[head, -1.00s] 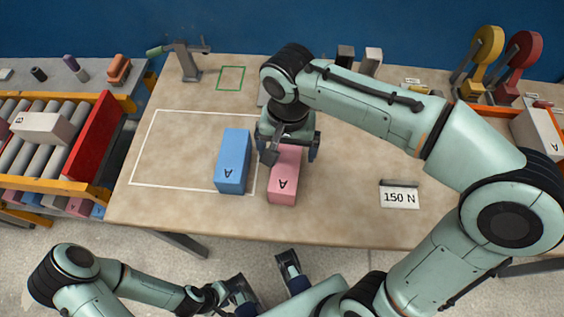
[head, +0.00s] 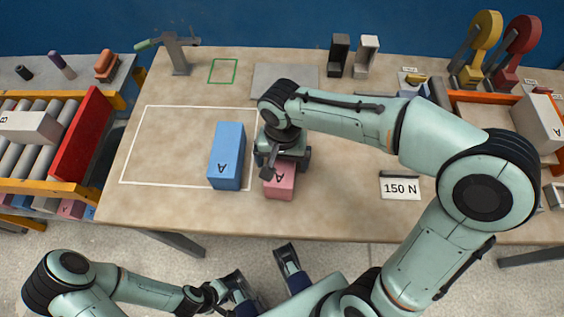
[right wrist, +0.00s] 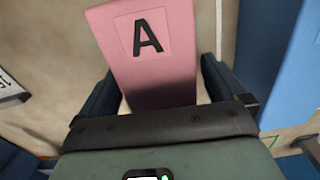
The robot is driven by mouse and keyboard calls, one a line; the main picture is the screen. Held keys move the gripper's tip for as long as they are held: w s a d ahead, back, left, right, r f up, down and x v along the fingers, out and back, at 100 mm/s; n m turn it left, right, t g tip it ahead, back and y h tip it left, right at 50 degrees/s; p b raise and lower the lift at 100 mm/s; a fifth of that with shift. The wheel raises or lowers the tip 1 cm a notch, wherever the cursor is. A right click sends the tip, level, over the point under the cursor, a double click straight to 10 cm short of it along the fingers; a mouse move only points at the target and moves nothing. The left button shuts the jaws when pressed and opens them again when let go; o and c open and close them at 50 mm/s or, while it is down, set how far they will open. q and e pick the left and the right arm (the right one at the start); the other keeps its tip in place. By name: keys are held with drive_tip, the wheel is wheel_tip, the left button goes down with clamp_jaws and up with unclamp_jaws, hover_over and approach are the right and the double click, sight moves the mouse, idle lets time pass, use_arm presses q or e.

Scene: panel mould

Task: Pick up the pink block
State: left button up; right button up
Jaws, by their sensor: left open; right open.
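The pink block (head: 279,187), marked A, lies on the table and is partly hidden in the head view by my right gripper (head: 281,165). In the right wrist view the pink block (right wrist: 150,60) reaches in between the two fingers of my right gripper (right wrist: 160,88). The fingers stand apart on either side of it, and a gap shows beside each one. I cannot tell how low the fingertips are. My left gripper (head: 263,280) is open and empty, in front of the table's near edge.
A blue block (head: 227,157) stands close to the left of the pink block, partly inside a white outline. A 150 N sign (head: 400,188) lies to the right. Black and grey upright holders (head: 352,56) stand at the back.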

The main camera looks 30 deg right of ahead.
drive_tip(key=shift+r, duration=0.1)
drive_tip(key=c, duration=1.6)
drive_tip(key=shift+o, duration=0.2)
